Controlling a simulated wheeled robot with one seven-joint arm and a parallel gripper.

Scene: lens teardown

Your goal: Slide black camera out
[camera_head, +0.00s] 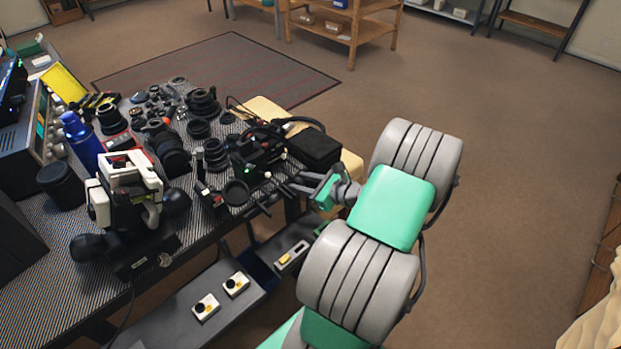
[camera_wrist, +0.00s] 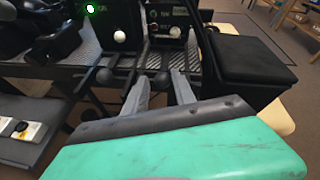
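A black camera-like device (camera_head: 258,148) with a green light and white knobs sits at the table's right edge. In the wrist view its dark front (camera_wrist: 115,30) faces my gripper, with the green light at upper left. I cannot tell for certain that this is the black camera. My gripper (camera_wrist: 160,88) has its two grey fingers apart, with no object held between them. A dark round knob (camera_wrist: 163,79) shows near the fingertips; I cannot tell if they touch it. In the head view my gripper (camera_head: 290,187) is at the table edge, just in front of the device.
A black box (camera_head: 315,148) stands right of the device. Several lenses (camera_head: 203,103) crowd the table to the left. A white-and-black instrument (camera_head: 125,190) stands at the near left. A lower grey shelf (camera_head: 190,310) holds small switch boxes. The floor at right is open.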

